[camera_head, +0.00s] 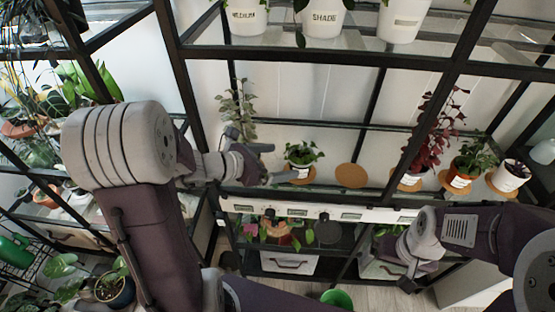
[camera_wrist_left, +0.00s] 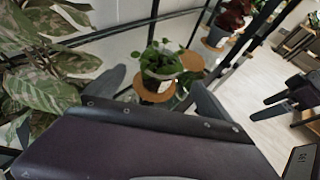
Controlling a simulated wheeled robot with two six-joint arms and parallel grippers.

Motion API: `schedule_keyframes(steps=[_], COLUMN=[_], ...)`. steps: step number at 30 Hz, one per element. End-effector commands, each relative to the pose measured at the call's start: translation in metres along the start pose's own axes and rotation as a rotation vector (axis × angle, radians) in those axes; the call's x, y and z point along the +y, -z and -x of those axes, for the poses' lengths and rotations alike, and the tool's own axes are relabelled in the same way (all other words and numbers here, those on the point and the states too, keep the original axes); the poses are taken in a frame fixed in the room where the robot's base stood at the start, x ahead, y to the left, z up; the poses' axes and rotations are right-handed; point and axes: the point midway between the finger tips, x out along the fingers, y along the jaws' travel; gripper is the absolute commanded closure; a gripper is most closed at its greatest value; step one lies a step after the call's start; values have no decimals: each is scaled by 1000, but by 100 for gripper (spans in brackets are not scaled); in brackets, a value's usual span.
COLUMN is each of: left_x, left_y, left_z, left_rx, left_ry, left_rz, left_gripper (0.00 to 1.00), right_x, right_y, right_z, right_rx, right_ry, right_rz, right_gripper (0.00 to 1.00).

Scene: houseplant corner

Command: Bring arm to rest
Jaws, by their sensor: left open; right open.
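My left arm comes in from the left in the head view. Its gripper (camera_head: 272,163) is open and empty in front of the shelf, just left of a small green plant in a white pot (camera_head: 301,158). In the left wrist view the two fingers (camera_wrist_left: 158,92) are spread apart, and the small potted plant (camera_wrist_left: 160,65) on its cork mat shows beyond them, apart from the fingers. My right arm comes in from the right, low in the head view. Its gripper (camera_head: 408,284) is open in front of the lower shelf; its fingertips are small and dark there.
A bare cork mat (camera_head: 351,176) lies right of the small plant. A red-leaved plant (camera_head: 428,135), a green plant in an orange pot (camera_head: 468,165) and a white pot (camera_head: 509,176) stand further right. A leafy plant (camera_head: 238,108) stands behind my left gripper. Black shelf posts rise nearby.

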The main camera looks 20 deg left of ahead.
Motion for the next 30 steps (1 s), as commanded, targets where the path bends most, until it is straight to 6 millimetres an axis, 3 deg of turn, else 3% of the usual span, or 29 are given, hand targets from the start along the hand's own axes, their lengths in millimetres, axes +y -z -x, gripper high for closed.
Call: schedule_keyframes(steps=[11, 14, 15, 17, 18, 21, 23, 26, 30], left_x=[-4, -28, -47, -85, -112, -160, -171, -161, -117], left_y=[-3, -24, -32, -31, -22, 20, 48, 90, 123], left_z=[-2, -10, -13, -14, -10, 12, 31, 62, 88], left_rx=[0, -9, -7, 36, 88, 237, 319, 435, 524], left_ry=[10, 72, 121, 235, 325, 550, 678, 876, 1080], left_rz=[-6, -55, -94, -193, -296, -630, -865, -1295, -1804], left_gripper=[6, 6, 6, 6, 6, 6, 6, 6, 6], right_x=[0, 0, 0, 0, 0, -1, -1, -1, -1], right_y=[0, 1, 2, 2, 2, 3, 4, 4, 4], right_z=[2, 11, 15, 20, 23, 30, 34, 37, 37], right_rx=[0, 0, 0, 0, 0, 0, 0, 0, 0], right_ry=[0, 0, 0, 0, 0, 0, 0, 0, 0], right_rz=[0, 0, 0, 0, 0, 0, 0, 0, 0], right_gripper=[5, 5, 5, 5, 5, 5, 5, 5, 5])
